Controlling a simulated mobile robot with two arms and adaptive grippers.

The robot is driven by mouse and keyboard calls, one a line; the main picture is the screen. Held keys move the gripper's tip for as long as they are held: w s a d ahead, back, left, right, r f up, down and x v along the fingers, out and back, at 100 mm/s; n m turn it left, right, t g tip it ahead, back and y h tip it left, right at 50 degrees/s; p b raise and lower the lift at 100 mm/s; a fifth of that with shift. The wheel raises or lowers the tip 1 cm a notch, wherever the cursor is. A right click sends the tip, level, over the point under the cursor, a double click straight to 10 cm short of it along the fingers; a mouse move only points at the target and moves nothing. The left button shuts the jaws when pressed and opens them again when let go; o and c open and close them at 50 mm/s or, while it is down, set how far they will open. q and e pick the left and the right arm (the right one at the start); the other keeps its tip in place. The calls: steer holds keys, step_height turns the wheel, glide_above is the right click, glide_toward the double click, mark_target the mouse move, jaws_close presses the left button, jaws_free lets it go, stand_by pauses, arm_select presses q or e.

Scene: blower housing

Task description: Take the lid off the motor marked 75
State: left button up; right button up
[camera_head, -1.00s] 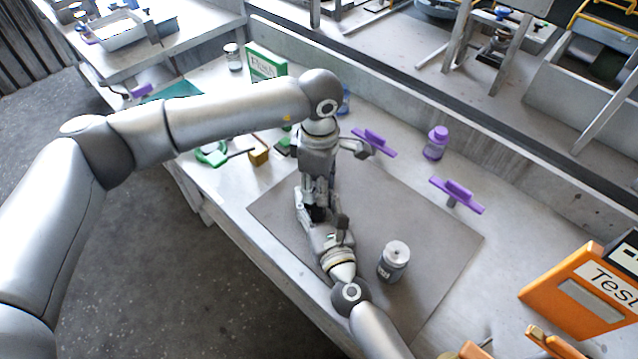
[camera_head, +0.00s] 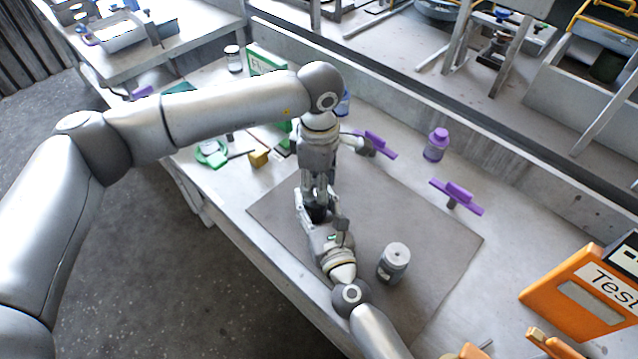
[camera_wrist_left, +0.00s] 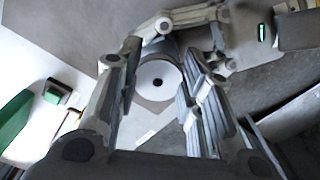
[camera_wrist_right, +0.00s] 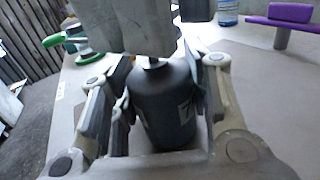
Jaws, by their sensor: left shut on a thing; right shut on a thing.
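The dark motor (camera_wrist_right: 160,105) stands upright between the fingers of my right gripper (camera_wrist_right: 155,110), which is shut on it. Part of a white marking, seemingly a 7, shows on its side. A small light shaft shows at its top, just under my left gripper. In the head view, my left gripper (camera_head: 316,192) is directly above the dark motor body. The lid's edge is hidden in the right wrist view.
Another grey motor with a lid (camera_head: 394,264) stands on the grey mat (camera_head: 430,225), right of my right arm. An orange Test box (camera_head: 575,290) is at right. The mat's right side is largely clear.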

arm_select(q)
steer(key=shift+r, duration=0.35)
steer(key=shift+r, duration=0.15)
steer(key=shift+r, duration=1.9)
arm_select(e)
steer(key=o, duration=1.5)
